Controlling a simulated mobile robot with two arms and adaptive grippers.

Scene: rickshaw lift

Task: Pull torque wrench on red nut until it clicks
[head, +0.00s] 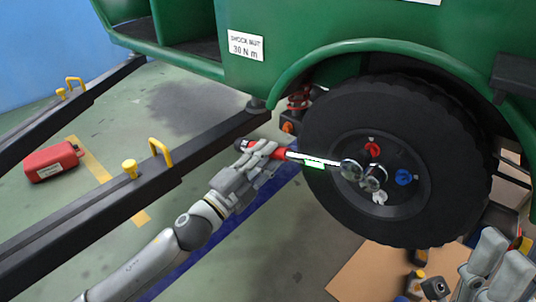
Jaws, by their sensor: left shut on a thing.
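The torque wrench (314,161) has a red and black handle, a green-lit display and a round silver head (351,169). My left gripper (262,152) is shut around its handle. The wrench points right across the black wheel (318,140), with its head in front of the hub. The red nut (372,149) shows on the hub, above and right of the wrench head. A second silver round part (374,179) lies beside the head. I cannot tell what the head is seated on. My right gripper (497,262) is partly in view at the lower right; its opening is unclear.
A blue nut (403,177) and a white nut (380,198) are also on the hub. The green rickshaw body (330,25) overhangs the wheel. Dark lift rails (150,185) with yellow handles run at left. A red canister (52,161) lies on the floor. A brown board (360,275) lies below.

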